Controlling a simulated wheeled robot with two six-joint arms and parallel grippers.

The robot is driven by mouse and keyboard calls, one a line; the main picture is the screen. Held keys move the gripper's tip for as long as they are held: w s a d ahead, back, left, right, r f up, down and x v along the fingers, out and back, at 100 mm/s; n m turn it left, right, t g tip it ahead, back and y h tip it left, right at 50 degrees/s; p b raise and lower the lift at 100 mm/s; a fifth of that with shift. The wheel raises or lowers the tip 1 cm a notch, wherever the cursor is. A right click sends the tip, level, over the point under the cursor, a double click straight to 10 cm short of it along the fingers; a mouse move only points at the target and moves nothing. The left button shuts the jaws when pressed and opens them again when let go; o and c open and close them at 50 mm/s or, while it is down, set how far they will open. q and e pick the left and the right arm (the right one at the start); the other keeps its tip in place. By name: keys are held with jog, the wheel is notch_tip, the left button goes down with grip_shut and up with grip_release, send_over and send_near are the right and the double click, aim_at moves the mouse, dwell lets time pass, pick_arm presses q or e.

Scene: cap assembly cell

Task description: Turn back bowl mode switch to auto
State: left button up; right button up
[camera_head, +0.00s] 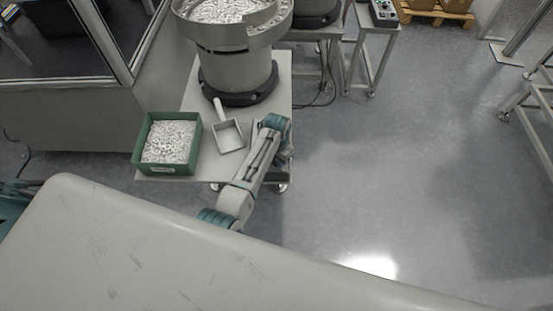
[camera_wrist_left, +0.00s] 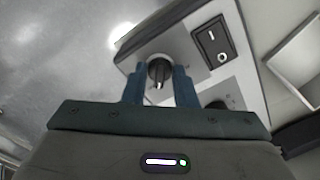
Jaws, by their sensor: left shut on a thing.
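The mode switch, a black rotary knob (camera_wrist_left: 159,70) with a pale pointer line, sits on the face of a light grey control box (camera_wrist_left: 190,53) in the left wrist view. Its pointer line faces down in that picture, toward my gripper's palm. My left gripper (camera_wrist_left: 158,82) has its two blue fingers on either side of the knob, shut on it. My right gripper is not in view.
The table (camera_head: 272,85) carries a feeder bowl (camera_head: 238,70), a scoop (camera_head: 228,136) and a green bin (camera_head: 137,150) of white parts.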

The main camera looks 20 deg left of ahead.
pick_arm(q)
jog(key=n, duration=1.6)
jog(key=shift+n, duration=0.3)
dwell(0.3)
jog(key=o, duration=1)
jog(key=shift+r, duration=0.1)
